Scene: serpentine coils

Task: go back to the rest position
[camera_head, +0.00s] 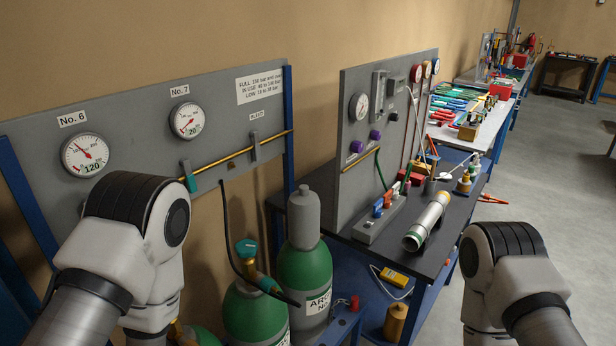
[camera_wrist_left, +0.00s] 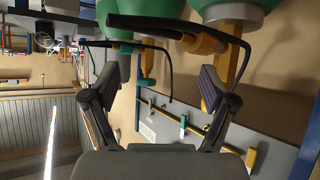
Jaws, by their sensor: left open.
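My left arm (camera_head: 135,240) comes in from the left in the head view, its joint in front of the gauge panel. The fingers of that arm do not show there. In the left wrist view my left gripper (camera_wrist_left: 160,78) has its two fingers spread wide, with nothing held between them. Beyond them the picture shows, upside down, green cylinders (camera_wrist_left: 165,10), a black hose (camera_wrist_left: 165,25) and the grey panel (camera_wrist_left: 205,120). My right arm (camera_head: 510,275) shows at the lower right of the head view; its gripper is out of sight.
The gauge panel (camera_head: 100,110) carries two round gauges and a yellow pipe. Green gas cylinders (camera_head: 305,275) stand close to my left arm, one with a brass valve (camera_head: 255,275). A dark bench (camera_head: 355,240) with fittings lies between my arms. Open floor (camera_head: 560,210) is at the right.

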